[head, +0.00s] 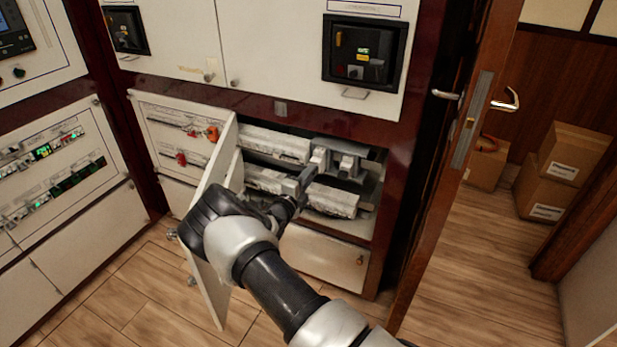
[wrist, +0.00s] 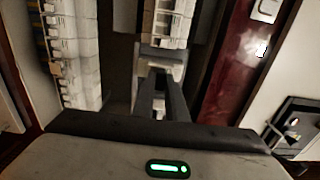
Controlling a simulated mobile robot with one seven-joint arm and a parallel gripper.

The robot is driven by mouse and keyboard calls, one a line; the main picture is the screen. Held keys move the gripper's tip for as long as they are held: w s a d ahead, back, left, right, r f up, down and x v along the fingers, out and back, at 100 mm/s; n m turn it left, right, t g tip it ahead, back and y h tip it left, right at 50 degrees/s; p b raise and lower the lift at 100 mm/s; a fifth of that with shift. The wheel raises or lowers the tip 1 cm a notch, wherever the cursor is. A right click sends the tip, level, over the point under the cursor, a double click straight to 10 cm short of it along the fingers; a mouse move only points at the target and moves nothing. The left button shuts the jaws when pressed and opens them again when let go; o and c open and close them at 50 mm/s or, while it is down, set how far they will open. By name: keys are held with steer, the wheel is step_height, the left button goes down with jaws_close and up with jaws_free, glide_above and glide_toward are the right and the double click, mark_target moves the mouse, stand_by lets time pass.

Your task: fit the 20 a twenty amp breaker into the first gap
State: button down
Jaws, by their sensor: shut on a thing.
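My gripper (head: 308,176) reaches into the open cabinet compartment and is shut on a small pale block, which I take to be the breaker (wrist: 160,60). Its marking cannot be read. In the wrist view the dark fingers (wrist: 162,95) close around it, and it lies in line with the end of a row of white breakers (wrist: 170,22). The fingers hide much of it, and I cannot tell whether it touches the rail. In the head view the upper breaker row (head: 272,143) and lower breaker row (head: 330,198) show behind the gripper. The first gap is not clearly visible.
The compartment's white door (head: 212,190) hangs open on the left, close beside my arm. A second breaker row (wrist: 80,60) runs along the left of the wrist view. The dark red cabinet frame (wrist: 228,65) borders the right. A wooden door (head: 465,130) stands open farther right.

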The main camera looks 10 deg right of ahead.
steer(key=shift+b+x, duration=0.45)
steer(key=shift+x, duration=0.45)
steer(key=c, duration=1.7)
jaws_free()
steer(key=shift+r, duration=0.1)
steer(key=shift+s+a, duration=0.15)
steer(key=p+v, duration=0.4)
steer(key=v, duration=1.3)
